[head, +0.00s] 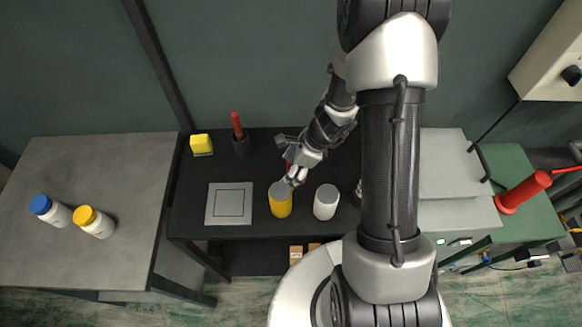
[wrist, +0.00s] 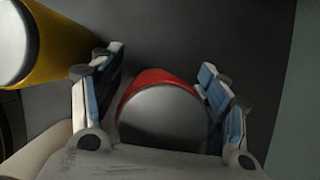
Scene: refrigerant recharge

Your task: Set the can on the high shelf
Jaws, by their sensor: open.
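A red can with a grey top (wrist: 160,112) stands between the fingers of my gripper (wrist: 160,68) in the wrist view. The fingers are open, one on each side of the can, and I cannot tell whether either touches it. In the head view my gripper (head: 296,176) is low over the black table (head: 250,190), behind the yellow can (head: 280,202). There it mostly hides the red can. The yellow can also shows at the upper left of the wrist view (wrist: 48,42). A white can (head: 326,203) stands to the right of the yellow one. I cannot make out which surface is the high shelf.
A grey square plate (head: 229,203), a yellow block (head: 201,144) and a dark holder with a red handle (head: 240,140) are on the black table. A red cylinder (head: 522,192) is at the right.

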